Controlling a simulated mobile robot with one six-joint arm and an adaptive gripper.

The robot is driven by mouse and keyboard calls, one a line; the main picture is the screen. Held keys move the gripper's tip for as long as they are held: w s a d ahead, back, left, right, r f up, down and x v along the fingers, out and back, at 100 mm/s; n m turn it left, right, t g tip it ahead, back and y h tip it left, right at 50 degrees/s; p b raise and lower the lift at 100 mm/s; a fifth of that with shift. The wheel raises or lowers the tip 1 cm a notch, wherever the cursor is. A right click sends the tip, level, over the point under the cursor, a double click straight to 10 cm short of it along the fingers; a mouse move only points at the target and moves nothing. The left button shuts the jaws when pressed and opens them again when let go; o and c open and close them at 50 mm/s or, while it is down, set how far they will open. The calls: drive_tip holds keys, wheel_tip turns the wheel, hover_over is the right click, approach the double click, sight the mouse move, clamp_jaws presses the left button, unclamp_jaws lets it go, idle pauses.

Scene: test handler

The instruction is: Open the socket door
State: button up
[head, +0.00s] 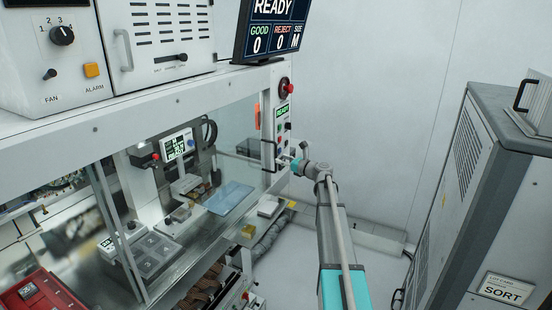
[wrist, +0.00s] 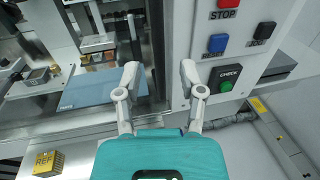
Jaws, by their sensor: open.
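A clear panel (head: 222,240), which looks like the socket door, covers the front of the handler's work bay. A black bracket handle (head: 268,155) stands at its right side, by the button column. My gripper (head: 295,163) is near this handle. In the wrist view my gripper (wrist: 160,75) is open, with its two fingers apart and nothing clearly held. A dark upright edge (wrist: 157,40) lies between and beyond the fingertips; whether it is the handle, and whether a finger touches it, I cannot tell.
The button panel (wrist: 212,55), with red STOP, blue RESET and green CHECK, is close by my right finger. A blue plate (head: 229,197) lies inside the bay. A yellow REF block (wrist: 48,163) is at lower left. A grey cabinet (head: 480,190) stands at right.

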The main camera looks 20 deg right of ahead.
sight(276, 170)
drive_tip(key=shift+x, duration=1.95)
drive_tip(key=shift+c, duration=0.2)
clamp_jaws()
